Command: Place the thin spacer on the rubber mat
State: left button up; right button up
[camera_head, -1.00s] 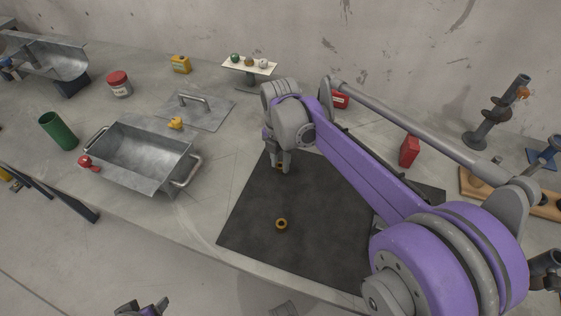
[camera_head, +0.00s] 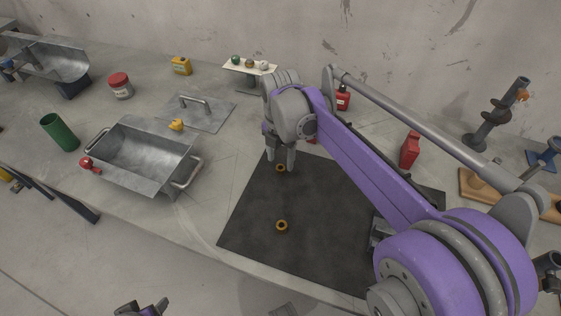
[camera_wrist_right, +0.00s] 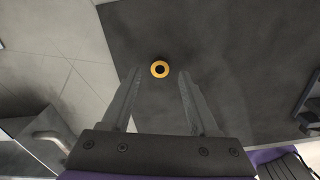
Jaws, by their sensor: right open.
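I cannot tell by thickness which is the thin spacer. In the right wrist view, a ring (camera_wrist_right: 160,69) lies flat on the mat (camera_wrist_right: 225,45), beyond the open, empty fingers (camera_wrist_right: 158,80). My left gripper (camera_head: 142,309) shows only partly at the bottom edge; its jaw state is unclear.
A metal tray (camera_head: 125,181) with handles stands left of the mat, with a yellow piece (camera_head: 176,125) behind it. The mat's front left is clear.

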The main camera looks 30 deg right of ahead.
aim_at(281, 167)
notch_tip(281, 167, up, 10)
jog(key=p, duration=0.1)
jog(key=shift+f, duration=0.25)
